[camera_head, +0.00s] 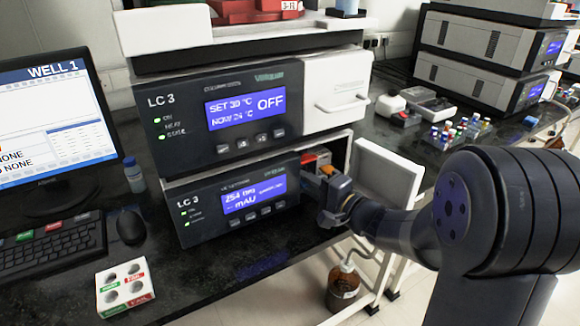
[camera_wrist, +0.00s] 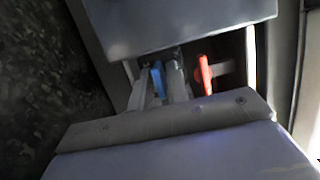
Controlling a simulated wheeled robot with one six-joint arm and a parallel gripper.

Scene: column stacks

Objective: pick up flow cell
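My gripper (camera_head: 330,180) reaches into the open compartment on the right side of the lower LC 3 unit (camera_head: 237,202). In the wrist view my two fingers (camera_wrist: 161,88) point into that compartment. A small blue part (camera_wrist: 158,76) shows between them; I cannot tell whether it is the flow cell or whether the fingers press on it. A red-orange part (camera_wrist: 206,75) stands just right of the fingers, apart from them. The compartment's white door (camera_head: 388,172) is swung open to the right. The inside is dark and partly hidden by the unit's casing and my gripper.
The upper LC 3 unit (camera_head: 265,105) sits directly above. A brown bottle (camera_head: 343,287) with tubing is below the bench edge. A white pass/fail block (camera_head: 124,287), a mouse (camera_head: 132,228) and a keyboard (camera_head: 50,246) lie at left. Coloured vials (camera_head: 462,130) stand at right.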

